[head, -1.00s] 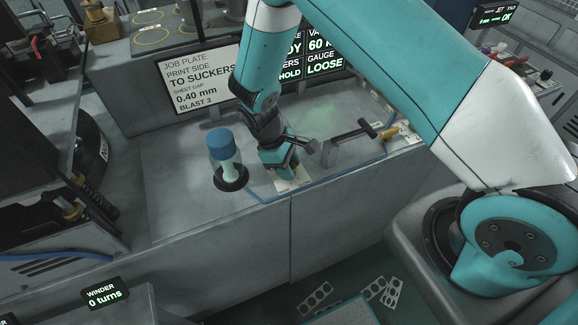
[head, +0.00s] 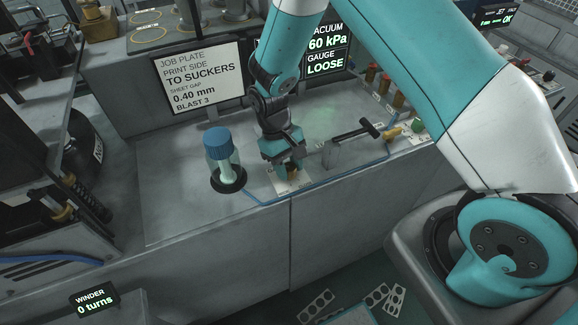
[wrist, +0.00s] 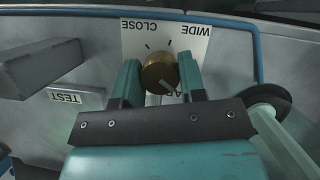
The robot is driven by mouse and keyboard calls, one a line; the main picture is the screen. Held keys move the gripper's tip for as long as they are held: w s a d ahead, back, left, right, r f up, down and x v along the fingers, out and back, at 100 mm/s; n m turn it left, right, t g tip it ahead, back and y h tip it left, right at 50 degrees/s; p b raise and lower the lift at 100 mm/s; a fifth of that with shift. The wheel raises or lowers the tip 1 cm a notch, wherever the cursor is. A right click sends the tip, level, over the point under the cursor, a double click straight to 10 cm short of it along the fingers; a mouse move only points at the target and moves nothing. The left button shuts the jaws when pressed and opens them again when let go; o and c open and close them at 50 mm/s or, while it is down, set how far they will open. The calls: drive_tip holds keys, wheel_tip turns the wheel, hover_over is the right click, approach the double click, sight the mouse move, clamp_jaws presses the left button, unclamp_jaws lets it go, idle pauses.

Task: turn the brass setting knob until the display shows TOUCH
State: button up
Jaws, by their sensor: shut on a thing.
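The brass setting knob (wrist: 158,70) is between the two fingers of my gripper (wrist: 160,84) in the wrist view, and the fingers are shut on it. A pale line on the knob points down and slightly right. Its white dial plate (wrist: 135,40) reads CLOSE and WIDE, with a third label partly hidden by a finger. In the head view my gripper (head: 290,170) is down at the plate (head: 285,187) and mostly hides the knob. The display (head: 326,62) shows GAUGE LOOSE and 60 kPa; its left part is behind my arm.
A blue-capped bottle (head: 222,152) stands in a dark ring left of my gripper. A grey block (head: 329,155) and a dark-handled lever (head: 355,133) are to the right. A TEST label (wrist: 68,98) shows in the wrist view. A blue hose (head: 325,182) runs along the bench front.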

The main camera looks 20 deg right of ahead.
idle(0.3)
drive_tip(key=o, duration=0.9)
drive_tip(key=shift+r, duration=0.1)
drive_tip(key=b+v, duration=0.4)
drive_tip(key=v, duration=1.3)
drive_tip(key=shift+d+r+b, duration=0.1)
drive_tip(key=shift+r+b, duration=0.05)
drive_tip(key=shift+b, duration=0.2)
